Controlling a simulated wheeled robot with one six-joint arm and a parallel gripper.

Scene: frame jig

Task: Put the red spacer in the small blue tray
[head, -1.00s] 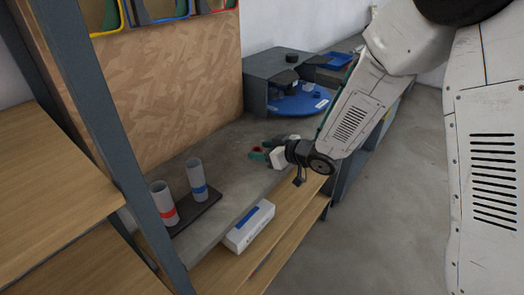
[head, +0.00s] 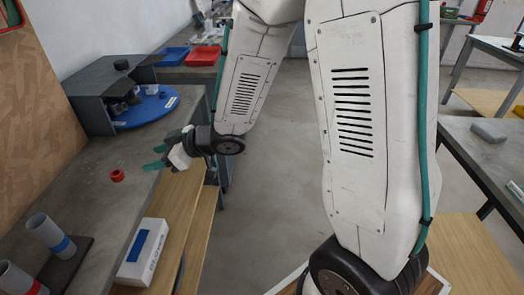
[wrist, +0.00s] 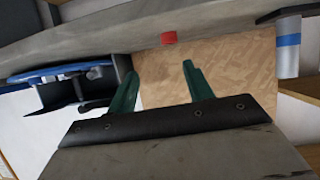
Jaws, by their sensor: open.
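The red spacer (head: 117,175) is a small ring lying on the grey bench top. It also shows in the wrist view (wrist: 169,38), ahead of and between my fingers. My gripper (head: 155,166) has green fingers that are open and empty, to the right of the spacer and apart from it. The fingers also show in the wrist view (wrist: 158,80). A blue tray (head: 170,57) stands at the back, left of a red tray (head: 204,56).
A round blue plate (head: 147,108) with dark parts sits by a grey housing (head: 95,95). Two grey tubes with blue (head: 48,236) and red (head: 18,280) bands stand at front left. A white box (head: 143,252) lies on the wooden shelf below.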

